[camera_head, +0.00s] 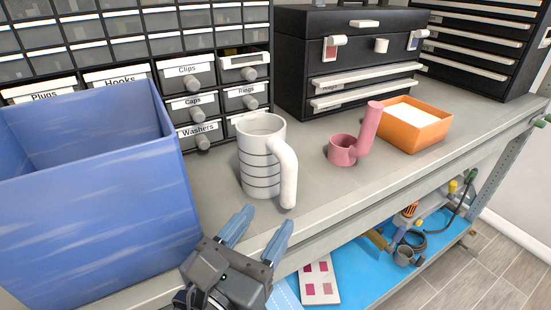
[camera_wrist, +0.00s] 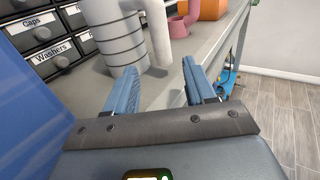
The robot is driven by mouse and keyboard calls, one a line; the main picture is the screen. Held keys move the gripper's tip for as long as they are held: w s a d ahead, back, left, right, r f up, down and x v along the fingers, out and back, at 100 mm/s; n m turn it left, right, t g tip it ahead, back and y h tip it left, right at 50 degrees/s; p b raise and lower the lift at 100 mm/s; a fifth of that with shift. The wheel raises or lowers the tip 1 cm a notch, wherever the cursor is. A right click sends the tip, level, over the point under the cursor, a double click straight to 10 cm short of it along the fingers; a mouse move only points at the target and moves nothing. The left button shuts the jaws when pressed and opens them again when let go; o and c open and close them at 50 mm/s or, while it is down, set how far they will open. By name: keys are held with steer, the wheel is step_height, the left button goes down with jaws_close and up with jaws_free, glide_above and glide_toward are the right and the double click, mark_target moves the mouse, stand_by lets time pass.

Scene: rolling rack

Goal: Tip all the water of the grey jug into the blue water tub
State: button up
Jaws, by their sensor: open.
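The grey jug (camera_head: 258,165), with dark rings and a thick pale handle (camera_head: 287,170), stands upright on the rack's top shelf. Its inside shows only in part, and I cannot tell the water level. The blue water tub (camera_head: 95,190) is a large box to the left of the jug; its inside floor is hidden. My gripper (camera_head: 255,235) is open and empty, in front of and below the jug, its blue fingers pointing towards it. In the wrist view the jug (camera_wrist: 118,35) and its handle (camera_wrist: 158,35) stand just beyond my fingertips (camera_wrist: 158,80), apart from them.
A pink scoop-like cup (camera_head: 343,150) and an orange box (camera_head: 412,130) with white contents stand right of the jug. Labelled drawers (camera_head: 190,95) and a black toolbox (camera_head: 345,70) line the back. A lower blue shelf (camera_head: 350,270) holds tools. The shelf's front edge is near my gripper.

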mark_target(285, 196)
steer(key=x, duration=0.4)
steer(key=p+x, duration=0.1)
steer(key=x, duration=0.2)
steer(key=shift+s+d+r, duration=0.1)
steer(key=shift+d+r, duration=0.05)
steer(key=shift+r, duration=0.2)
steer(key=shift+w+d, duration=0.2)
steer(key=shift+w, duration=0.4)
steer(key=shift+c, duration=0.3)
jaws_close()
